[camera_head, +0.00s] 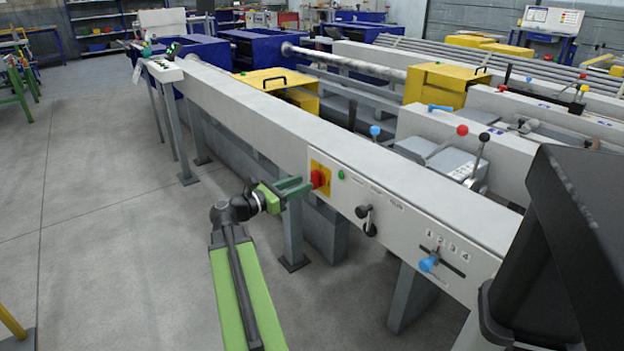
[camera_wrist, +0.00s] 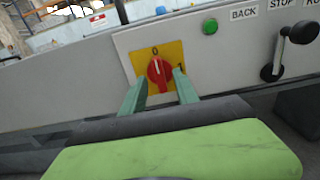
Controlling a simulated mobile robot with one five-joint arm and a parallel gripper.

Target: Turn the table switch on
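The table switch is a red rotary knob (camera_head: 317,178) on a yellow plate (camera_head: 320,165), set in the side of the long grey table. In the wrist view the knob (camera_wrist: 159,70) has its white mark pointing up, close to the "0". Another mark, partly hidden, shows at the plate's right. My gripper (camera_head: 296,187) is at the knob in the head view. In the wrist view its two green fingers (camera_wrist: 160,78) are apart, one to each side of the knob. I cannot tell whether they touch it.
A green button (camera_head: 341,174) sits just right of the switch. Farther right are a black-handled lever (camera_head: 365,212) and a blue-knobbed slot lever (camera_head: 428,264). Grey legs (camera_head: 291,232) stand under the table.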

